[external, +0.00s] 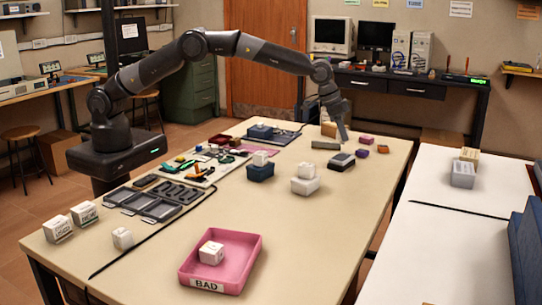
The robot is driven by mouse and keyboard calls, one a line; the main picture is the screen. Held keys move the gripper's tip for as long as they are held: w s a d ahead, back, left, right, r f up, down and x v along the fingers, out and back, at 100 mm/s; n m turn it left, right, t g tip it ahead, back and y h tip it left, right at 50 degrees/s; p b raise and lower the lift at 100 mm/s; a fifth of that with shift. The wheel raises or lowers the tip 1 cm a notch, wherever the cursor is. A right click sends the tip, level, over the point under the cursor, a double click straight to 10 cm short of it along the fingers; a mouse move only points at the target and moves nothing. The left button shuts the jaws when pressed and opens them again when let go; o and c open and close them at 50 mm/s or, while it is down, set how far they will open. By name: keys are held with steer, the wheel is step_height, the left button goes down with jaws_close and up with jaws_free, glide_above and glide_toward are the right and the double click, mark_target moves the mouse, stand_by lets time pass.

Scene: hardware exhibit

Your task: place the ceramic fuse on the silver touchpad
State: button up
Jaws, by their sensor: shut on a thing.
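My gripper (343,134) reaches down over the far right part of the big table. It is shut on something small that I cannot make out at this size. A flat silver-grey piece (325,145) lies just left of and below the fingertips; it may be the silver touchpad, but I cannot be sure. A tan block (328,129) stands close to the left of the gripper. I cannot pick out the ceramic fuse with certainty; it may be hidden between the fingers.
A dark box-like device (341,161) and small purple and pink pieces lie near the gripper. White blocks sit at a white container (305,185) and a dark blue one (260,173). A pink BAD tray (249,254) stands in front.

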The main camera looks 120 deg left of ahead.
mark_target(343, 143)
steer(key=shift+w+a+f, duration=0.1)
steer(key=shift+a+f, duration=0.25)
steer(key=shift+a, duration=0.1)
steer(key=shift+f, duration=1.95)
steer(key=shift+f, duration=0.15)
steer(key=o, duration=1)
steer(key=shift+c, duration=0.2)
steer(key=v, duration=1.2)
steer(key=shift+r, duration=0.25)
